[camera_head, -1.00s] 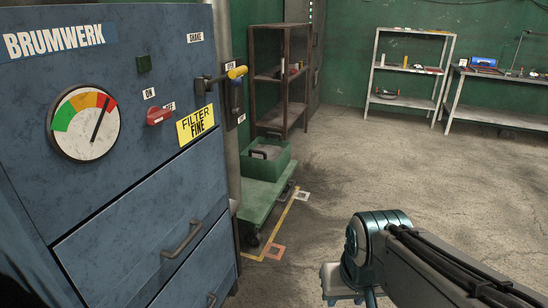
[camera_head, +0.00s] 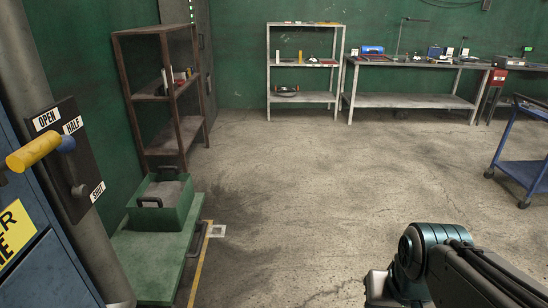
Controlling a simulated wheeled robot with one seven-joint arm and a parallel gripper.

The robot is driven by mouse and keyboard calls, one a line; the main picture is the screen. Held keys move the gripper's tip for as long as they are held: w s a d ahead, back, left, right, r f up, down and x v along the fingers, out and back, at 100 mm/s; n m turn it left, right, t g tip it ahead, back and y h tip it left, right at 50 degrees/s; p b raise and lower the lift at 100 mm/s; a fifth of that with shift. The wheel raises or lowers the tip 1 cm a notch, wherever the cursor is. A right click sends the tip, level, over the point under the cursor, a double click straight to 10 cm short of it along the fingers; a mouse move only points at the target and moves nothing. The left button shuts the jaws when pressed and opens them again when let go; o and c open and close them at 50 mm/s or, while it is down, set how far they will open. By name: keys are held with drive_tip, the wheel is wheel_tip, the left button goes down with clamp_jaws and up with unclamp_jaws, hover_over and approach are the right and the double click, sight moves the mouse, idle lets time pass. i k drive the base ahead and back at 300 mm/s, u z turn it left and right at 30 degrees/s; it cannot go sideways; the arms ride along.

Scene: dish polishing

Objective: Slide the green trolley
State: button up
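The green trolley (camera_head: 146,258) is a low flat platform on the floor at the left, beside the blue machine. A green bin (camera_head: 152,215) with dark handles stands on it and holds something grey. A dark bar or handle (camera_head: 200,240) shows low at the trolley's right side. The trolley's near end is cut off by the lower edge and the grey post. My arm reaches in from the lower right, well to the right of the trolley and apart from it. My gripper's fingers are not visible.
A blue machine (camera_head: 45,270) with a lever (camera_head: 38,152) on a grey post (camera_head: 40,60) stands at the near left. A brown rack (camera_head: 150,95) is behind the trolley. A yellow floor line (camera_head: 197,275) runs beside it. A blue cart (camera_head: 525,170) stands right. The middle floor is clear.

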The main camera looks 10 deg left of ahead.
sight(152, 263)
drive_tip(key=z, duration=0.25)
drive_tip(key=i, duration=1.6)
drive_tip(key=u, duration=0.6)
drive_tip(key=i, duration=1.35)
drive_tip(key=u, duration=1)
drive_tip(key=i, duration=0.4)
drive_tip(key=u, duration=0.3)
